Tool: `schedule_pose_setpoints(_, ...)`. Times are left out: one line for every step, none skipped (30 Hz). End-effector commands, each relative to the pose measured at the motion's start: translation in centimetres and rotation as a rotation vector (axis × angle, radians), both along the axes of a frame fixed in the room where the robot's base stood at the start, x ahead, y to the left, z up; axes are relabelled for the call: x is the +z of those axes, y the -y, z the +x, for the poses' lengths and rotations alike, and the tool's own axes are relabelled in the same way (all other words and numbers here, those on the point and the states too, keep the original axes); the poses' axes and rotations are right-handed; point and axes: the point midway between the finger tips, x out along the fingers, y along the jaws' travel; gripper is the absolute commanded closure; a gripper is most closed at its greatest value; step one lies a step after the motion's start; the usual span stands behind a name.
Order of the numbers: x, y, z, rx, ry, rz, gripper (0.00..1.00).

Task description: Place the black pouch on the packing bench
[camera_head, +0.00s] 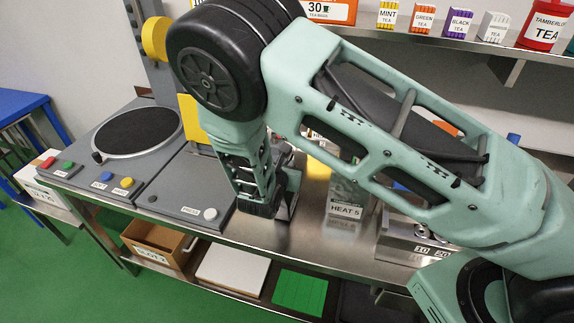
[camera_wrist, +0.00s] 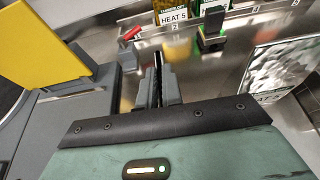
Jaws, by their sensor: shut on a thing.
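My gripper (camera_head: 264,207) points down low over the steel packing bench (camera_head: 312,240), just right of the grey machine. In the wrist view its two fingers (camera_wrist: 158,88) are close together on a thin dark strip (camera_wrist: 158,60), seen edge-on. This is probably the black pouch, but its face and label are hidden. A grey, shiny piece (camera_head: 287,196) shows beside the fingers in the head view; I cannot tell whether it is part of the held thing. I cannot tell whether the held thing touches the bench.
A grey machine (camera_head: 180,190) with a round black plate and coloured buttons stands left. Small tea boxes (camera_head: 424,18) line the shelf above. Bins sit below the bench.

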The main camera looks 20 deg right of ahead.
Motion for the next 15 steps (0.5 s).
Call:
schedule_pose_setpoints(-0.32,0.0,0.0,0.0,0.0,0.0,1.0)
schedule_pose_setpoints(-0.31,-0.01,-0.01,0.0,0.0,0.0,0.91)
schedule_pose_setpoints(-0.19,0.0,0.0,0.0,0.0,0.0,0.79)
schedule_pose_setpoints(-0.18,0.0,-0.01,0.0,0.0,0.0,0.71)
schedule_pose_setpoints(-0.18,0.0,-0.01,0.0,0.0,0.0,0.71)
schedule_pose_setpoints(-0.18,0.0,-0.01,0.0,0.0,0.0,0.71)
schedule_pose_setpoints(-0.18,0.0,-0.01,0.0,0.0,0.0,0.71)
schedule_pose_setpoints(-0.17,0.0,-0.01,0.0,0.0,0.0,0.71)
schedule_pose_setpoints(-0.17,0.0,-0.01,0.0,0.0,0.0,0.71)
schedule_pose_setpoints(-0.17,0.0,-0.01,0.0,0.0,0.0,0.71)
schedule_pose_setpoints(-0.17,0.0,-0.01,0.0,0.0,0.0,0.71)
schedule_pose_setpoints(-0.13,0.0,-0.01,0.0,0.0,0.0,0.71)
schedule_pose_setpoints(-0.06,0.01,-0.01,0.0,0.0,0.0,0.71)
schedule_pose_setpoints(0.06,-0.01,-0.01,0.0,0.0,0.0,0.71)
schedule_pose_setpoints(0.28,0.0,0.0,0.0,0.0,0.0,0.71)
